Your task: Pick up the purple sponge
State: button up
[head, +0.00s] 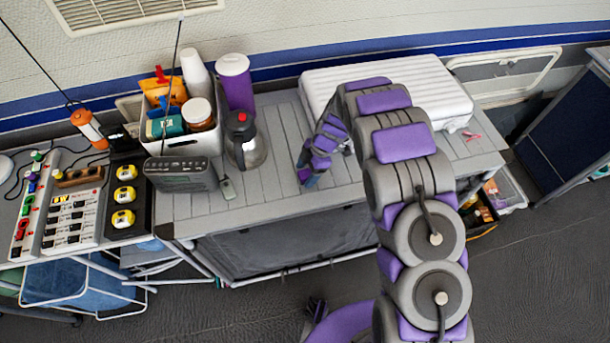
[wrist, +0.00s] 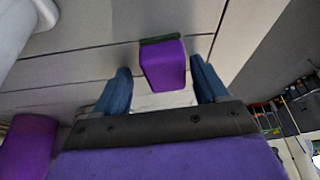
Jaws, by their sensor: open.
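The purple sponge (wrist: 163,66) with a dark green scrub side lies on the grey slatted tabletop in the wrist view. My gripper (wrist: 160,70) is open, with one blue finger to the left of the sponge and one to the right. A gap shows on each side, wider on the left, and the sponge does not look gripped. In the head view my gripper (head: 310,178) is low over the middle of the table, near its front edge. I cannot clearly tell the sponge from my purple arm parts there.
The grey table (head: 270,190) has clear room left of my gripper. A coffee pot (head: 244,142), a grey radio (head: 181,175) and a filled white bin (head: 185,145) stand further left. A white ribbed case (head: 325,88) lies behind my arm.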

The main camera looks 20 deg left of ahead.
jog(key=shift+d+r, duration=0.15)
jog(key=shift+d, duration=0.2)
jog(key=shift+d+r, duration=0.1)
jog(key=shift+d, duration=0.35)
jog(key=c, duration=0.6)
jog(key=shift+a, duration=0.45)
jog(key=c, duration=0.5)
jog(key=shift+o, duration=0.2)
jog(key=shift+d, duration=0.1)
